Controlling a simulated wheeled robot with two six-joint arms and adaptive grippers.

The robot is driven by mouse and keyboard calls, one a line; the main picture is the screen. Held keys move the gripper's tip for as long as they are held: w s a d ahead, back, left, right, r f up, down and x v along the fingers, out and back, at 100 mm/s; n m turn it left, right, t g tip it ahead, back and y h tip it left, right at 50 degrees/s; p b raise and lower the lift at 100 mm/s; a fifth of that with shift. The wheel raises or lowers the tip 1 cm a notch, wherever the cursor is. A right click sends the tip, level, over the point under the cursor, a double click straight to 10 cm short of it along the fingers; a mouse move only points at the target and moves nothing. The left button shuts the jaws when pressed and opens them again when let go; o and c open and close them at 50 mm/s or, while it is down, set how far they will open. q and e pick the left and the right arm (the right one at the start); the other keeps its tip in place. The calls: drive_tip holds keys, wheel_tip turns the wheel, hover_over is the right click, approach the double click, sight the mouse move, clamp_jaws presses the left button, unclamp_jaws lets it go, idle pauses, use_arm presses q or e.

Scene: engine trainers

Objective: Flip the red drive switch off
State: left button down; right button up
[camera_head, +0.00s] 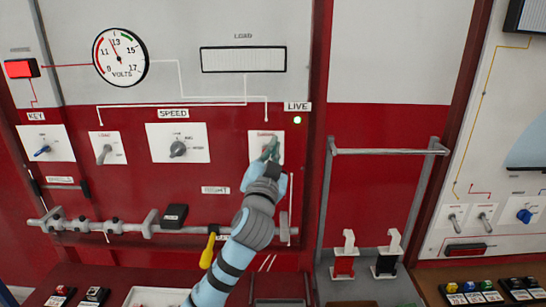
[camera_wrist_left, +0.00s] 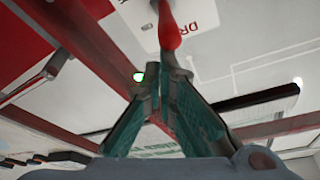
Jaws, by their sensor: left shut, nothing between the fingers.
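The red drive switch (camera_wrist_left: 169,32) shows at the top of the left wrist view, its rounded red tip pointing at my fingers. It comes out of a white plate with partly visible lettering, "DR" (camera_wrist_left: 200,14). In the head view the white switch plate (camera_head: 255,139) is under the LIVE label, and my gripper hides the lever. My left gripper (camera_head: 270,150) is shut and empty in front of this plate. In the left wrist view its teal fingertips (camera_wrist_left: 164,68) are just below the red tip; I cannot tell whether they touch it. My right gripper is out of view.
A green lamp (camera_head: 297,120) is lit beside the plate. The SPEED knob (camera_head: 178,148) is to the left. A grey rail (camera_head: 120,228) with a yellow-handled tool (camera_head: 208,250) runs below. A metal bar frame (camera_head: 390,152) stands out at the right.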

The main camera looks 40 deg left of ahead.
use_arm(q)
drive_tip(key=s+d+f+t+y+b, duration=0.1)
drive_tip(key=s+d+f+t+b, duration=0.1)
drive_tip(key=s+d+f+b, duration=0.3)
drive_tip(key=s+f+b, duration=0.1)
drive_tip(key=b, duration=0.2)
drive_tip(key=shift+s+d+f+m+t, duration=0.3)
drive_tip(key=shift+s+d, duration=0.05)
drive_tip(key=shift+s, duration=0.05)
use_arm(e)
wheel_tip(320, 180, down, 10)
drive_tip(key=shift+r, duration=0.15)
